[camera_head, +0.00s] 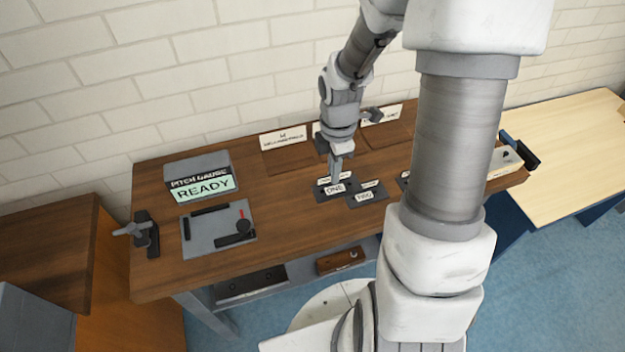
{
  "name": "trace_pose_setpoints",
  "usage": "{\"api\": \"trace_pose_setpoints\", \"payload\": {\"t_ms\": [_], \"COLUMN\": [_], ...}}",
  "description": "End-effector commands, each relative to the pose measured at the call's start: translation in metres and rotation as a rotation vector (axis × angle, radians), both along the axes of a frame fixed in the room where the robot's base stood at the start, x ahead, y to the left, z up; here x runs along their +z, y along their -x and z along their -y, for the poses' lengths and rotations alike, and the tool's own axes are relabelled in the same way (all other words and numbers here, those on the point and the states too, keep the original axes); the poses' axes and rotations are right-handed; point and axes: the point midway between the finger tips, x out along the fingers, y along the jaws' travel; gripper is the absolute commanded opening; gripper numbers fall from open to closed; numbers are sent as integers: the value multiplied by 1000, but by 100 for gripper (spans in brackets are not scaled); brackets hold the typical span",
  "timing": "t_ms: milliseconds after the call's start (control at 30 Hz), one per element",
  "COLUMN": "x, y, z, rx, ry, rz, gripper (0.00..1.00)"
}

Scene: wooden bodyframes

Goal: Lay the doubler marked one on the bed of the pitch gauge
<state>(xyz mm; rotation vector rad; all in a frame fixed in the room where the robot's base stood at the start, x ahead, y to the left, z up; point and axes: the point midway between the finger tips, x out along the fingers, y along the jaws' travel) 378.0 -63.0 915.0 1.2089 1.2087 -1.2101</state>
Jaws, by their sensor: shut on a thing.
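The doubler marked "ONE" (321,194) is a dark flat plate with a white label, towards the middle of the wooden bench. My gripper (336,178) points down at it and is shut on it; the fingertips are small in this view. I cannot tell whether the plate is clear of the bench top. The pitch gauge has a grey box with a green display reading "READY" (203,188). In front of it lies its flat grey bed (213,231), with dark bars, a round dark knob and a small red mark. No plate lies on the bed.
A second dark labelled plate (368,196) lies close to the right of the "ONE" plate. Another is partly hidden behind my arm. Label cards (283,137) stand along the back wall. A dark clamp (146,233) sits at the left edge. Bench between bed and plates is clear.

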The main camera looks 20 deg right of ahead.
Motion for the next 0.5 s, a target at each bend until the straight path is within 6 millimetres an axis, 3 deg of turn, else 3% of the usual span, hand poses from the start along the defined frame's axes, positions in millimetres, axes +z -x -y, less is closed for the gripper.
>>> {"api": "trace_pose_setpoints", "payload": {"t_ms": [200, 500], "x": [23, 43], "y": [4, 6], "z": [36, 53], "rx": [-4, 1], "ry": [0, 0], "rz": [3, 2], "gripper": [0, 0]}}
